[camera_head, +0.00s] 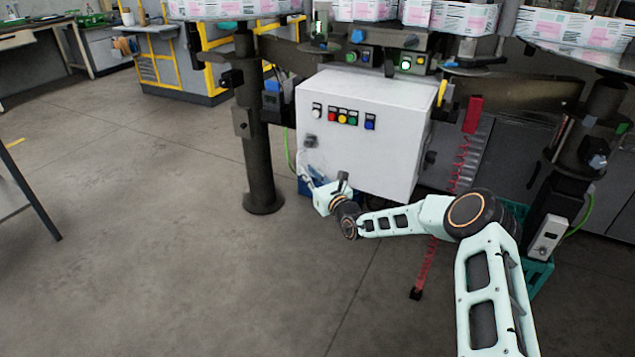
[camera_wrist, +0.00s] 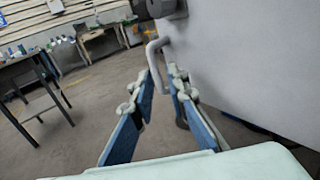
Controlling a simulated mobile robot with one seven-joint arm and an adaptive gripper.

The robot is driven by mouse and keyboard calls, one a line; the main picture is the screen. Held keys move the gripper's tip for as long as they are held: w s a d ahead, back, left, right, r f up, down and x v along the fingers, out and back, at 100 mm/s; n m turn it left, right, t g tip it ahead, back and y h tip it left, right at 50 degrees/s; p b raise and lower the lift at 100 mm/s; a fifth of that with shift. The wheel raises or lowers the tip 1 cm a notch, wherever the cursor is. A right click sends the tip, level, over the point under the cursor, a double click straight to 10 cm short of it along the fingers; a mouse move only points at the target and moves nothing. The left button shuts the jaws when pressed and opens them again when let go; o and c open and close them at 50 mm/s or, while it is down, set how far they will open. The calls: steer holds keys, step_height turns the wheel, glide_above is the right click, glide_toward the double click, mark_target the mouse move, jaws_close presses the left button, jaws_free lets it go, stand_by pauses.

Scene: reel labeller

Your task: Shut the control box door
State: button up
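The white control box (camera_head: 375,145) hangs under the machine in the head view. Its front bears a row of coloured buttons (camera_head: 342,117) and a dark latch at the left edge. I cannot tell how far its door stands from the frame. My gripper (camera_head: 310,172) is at the lower left edge of the box front. In the wrist view my gripper (camera_wrist: 160,78) has its two blue-padded fingers apart, and a grey bent handle (camera_wrist: 152,62) reaches down between their tips. The handle hangs beside a dark fitting at the edge of a pale panel (camera_wrist: 240,60).
A dark machine post (camera_head: 258,140) stands just left of the box. A red chain (camera_head: 458,170) hangs at its right. A green crate (camera_head: 540,272) sits low at the right. The floor (camera_head: 150,220) at left is clear, with a table (camera_wrist: 40,90) farther off.

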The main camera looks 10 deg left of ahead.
steer(key=shift+v, duration=2.85)
